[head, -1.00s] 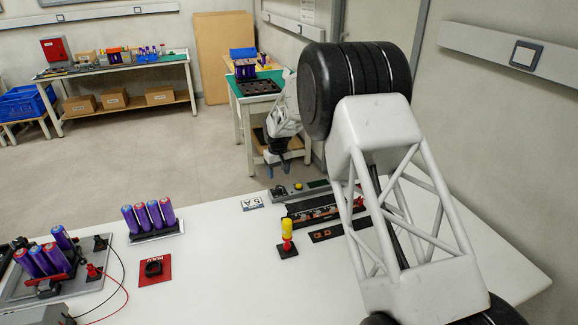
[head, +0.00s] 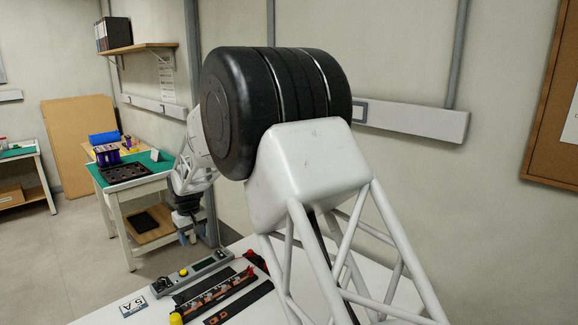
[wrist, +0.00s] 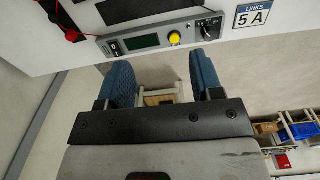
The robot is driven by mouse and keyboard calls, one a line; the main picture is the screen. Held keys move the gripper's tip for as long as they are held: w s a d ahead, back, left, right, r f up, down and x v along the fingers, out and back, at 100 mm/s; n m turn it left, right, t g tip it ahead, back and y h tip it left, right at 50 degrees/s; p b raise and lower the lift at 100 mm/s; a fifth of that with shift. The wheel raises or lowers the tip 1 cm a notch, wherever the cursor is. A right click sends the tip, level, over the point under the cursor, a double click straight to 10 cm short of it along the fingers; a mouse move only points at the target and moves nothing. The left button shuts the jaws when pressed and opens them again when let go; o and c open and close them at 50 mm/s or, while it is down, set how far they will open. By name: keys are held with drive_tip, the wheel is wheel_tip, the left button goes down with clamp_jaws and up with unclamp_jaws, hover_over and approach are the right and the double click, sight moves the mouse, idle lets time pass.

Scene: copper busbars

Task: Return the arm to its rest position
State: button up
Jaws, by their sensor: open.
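My gripper (head: 188,238) hangs past the far edge of the white table in the head view, beside the grey control panel. In the wrist view its two blue fingers (wrist: 163,86) stand apart with nothing between them but a view of the floor and furniture beyond. My gripper is open and empty. My white arm with its black joint fills the middle and right of the head view and hides much of the table.
The control panel (head: 192,276) with a yellow knob lies at the table's far edge, near a black busbar fixture (head: 215,298) and a "5 A" label (head: 133,306). A green-topped side table (head: 135,170) stands beyond, left of my gripper.

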drive_tip(key=s+d+r+m, duration=0.1)
drive_tip(key=s+d+r, duration=0.5)
drive_tip(key=d, duration=0.5)
drive_tip(key=s+d+r+m+t, duration=0.1)
drive_tip(key=s+d+r+m, duration=0.1)
drive_tip(key=s+d+r, duration=0.6)
drive_tip(key=s+d+r+m, duration=0.1)
drive_tip(key=s+d+r, duration=0.25)
drive_tip(key=d, duration=0.95)
drive_tip(key=s+d+f+m, duration=0.1)
drive_tip(key=s+d, duration=0.5)
drive_tip(key=s, duration=0.4)
drive_tip(key=s+d+f+m, duration=0.1)
drive_tip(key=s+d+m, duration=0.1)
drive_tip(key=s+d, duration=0.4)
drive_tip(key=s+d+f+m+t, duration=0.1)
drive_tip(key=s+d, duration=0.5)
drive_tip(key=s, duration=0.9)
drive_tip(key=shift+s+m, duration=0.25)
drive_tip(key=shift+m, duration=0.15)
